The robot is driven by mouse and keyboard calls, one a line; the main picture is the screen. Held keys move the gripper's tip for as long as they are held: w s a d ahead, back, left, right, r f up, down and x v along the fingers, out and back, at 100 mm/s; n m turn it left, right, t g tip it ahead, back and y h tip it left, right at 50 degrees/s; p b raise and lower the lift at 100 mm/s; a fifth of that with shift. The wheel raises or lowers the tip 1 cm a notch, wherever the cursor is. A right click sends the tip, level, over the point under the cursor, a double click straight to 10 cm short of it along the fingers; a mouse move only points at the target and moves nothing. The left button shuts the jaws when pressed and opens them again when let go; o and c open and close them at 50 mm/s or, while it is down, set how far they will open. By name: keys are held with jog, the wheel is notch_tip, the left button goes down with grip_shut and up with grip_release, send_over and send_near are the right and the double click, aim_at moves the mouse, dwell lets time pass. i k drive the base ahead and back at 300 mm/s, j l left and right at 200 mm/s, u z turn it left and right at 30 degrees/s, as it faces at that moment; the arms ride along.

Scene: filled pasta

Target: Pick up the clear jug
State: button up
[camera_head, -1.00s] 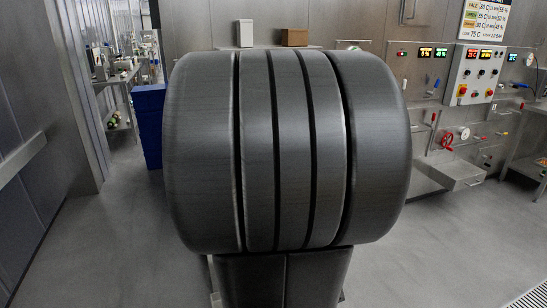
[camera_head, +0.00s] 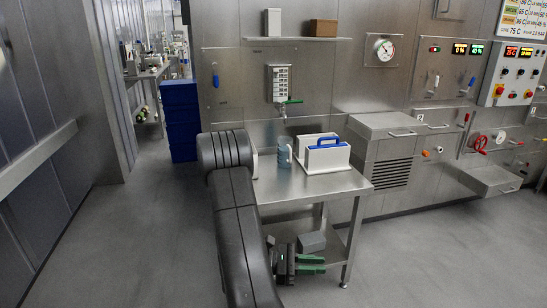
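The clear jug (camera_head: 284,154) looks pale blue and see-through, with a handle on its right side. It stands upright on a steel table (camera_head: 330,188), left of a white box with a blue handle. My dark arm reaches up in front of the table's left end and bends over. My gripper (camera_head: 318,264), with green fingers, is low in front of the table, well below the jug and apart from it. Its two fingers point right with a gap between them, and I see nothing held there.
The white box (camera_head: 322,157) with the blue handle stands close right of the jug. A green-handled tap (camera_head: 291,101) juts from the wall above. A grey block (camera_head: 311,242) shows by the lower shelf. Blue crates (camera_head: 181,121) stand left. The floor at left and right is free.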

aim_at(286, 154)
jog(key=i+l+u, duration=0.1)
jog(key=u, duration=0.4)
jog(key=i+l+u, duration=0.25)
jog(key=u, duration=0.25)
jog(key=i+l+u, duration=0.15)
jog(key=l+u, duration=0.15)
jog(key=u, duration=0.2)
jog(key=i+l, duration=0.1)
jog(key=l, duration=0.35)
jog(key=i+l+u, duration=0.1)
jog(key=l, duration=0.4)
jog(key=i+l, duration=0.15)
jog(key=l, duration=0.35)
jog(key=i+l+u, duration=0.1)
jog(key=l, duration=0.35)
jog(key=i+l+u, duration=0.1)
jog(key=l, duration=0.4)
